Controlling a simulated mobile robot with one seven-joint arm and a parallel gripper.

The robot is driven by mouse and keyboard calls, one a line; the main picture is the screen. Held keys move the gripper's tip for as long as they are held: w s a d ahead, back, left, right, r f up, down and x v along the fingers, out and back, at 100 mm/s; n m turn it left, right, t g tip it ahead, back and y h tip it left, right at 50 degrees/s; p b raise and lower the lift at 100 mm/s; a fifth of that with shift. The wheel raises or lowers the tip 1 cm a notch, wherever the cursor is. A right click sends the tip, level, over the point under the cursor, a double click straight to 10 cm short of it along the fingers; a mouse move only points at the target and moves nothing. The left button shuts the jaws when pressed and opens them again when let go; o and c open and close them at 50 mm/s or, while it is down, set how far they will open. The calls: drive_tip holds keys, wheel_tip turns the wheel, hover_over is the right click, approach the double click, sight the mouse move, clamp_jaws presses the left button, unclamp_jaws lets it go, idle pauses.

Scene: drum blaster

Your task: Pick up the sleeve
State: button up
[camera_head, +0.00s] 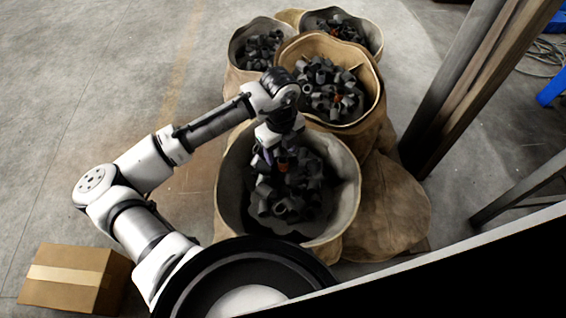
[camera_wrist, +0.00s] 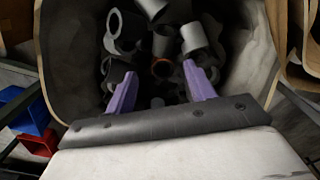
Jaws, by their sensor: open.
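Dark grey pipe sleeves (camera_head: 290,207) lie heaped in the nearest open sack (camera_head: 348,190). In the wrist view, several grey sleeves (camera_wrist: 194,37) lie ahead of my fingers, and one sleeve with an orange-brown ring (camera_wrist: 162,68) sits between and beyond the fingertips. Which sleeve the task means I cannot tell. My gripper (camera_wrist: 160,78) has two purple fingers spread apart with nothing held between them. It points down into the near sack, at or just above the heap; contact is not clear. In the head view my wrist hides part of the heap.
More sacks of dark sleeves stand behind, at the middle (camera_head: 372,85), back left (camera_head: 236,50) and back right (camera_head: 375,35). A brown post (camera_head: 470,90) rises at right. A cardboard box (camera_head: 75,278) lies at lower left. The floor at left is clear.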

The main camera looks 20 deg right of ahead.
drive_tip(key=f, duration=0.4)
drive_tip(key=shift+s+d+f, duration=0.1)
drive_tip(key=shift+s+d, duration=0.1)
drive_tip(key=shift+d, duration=0.05)
drive_tip(key=c, duration=1.1)
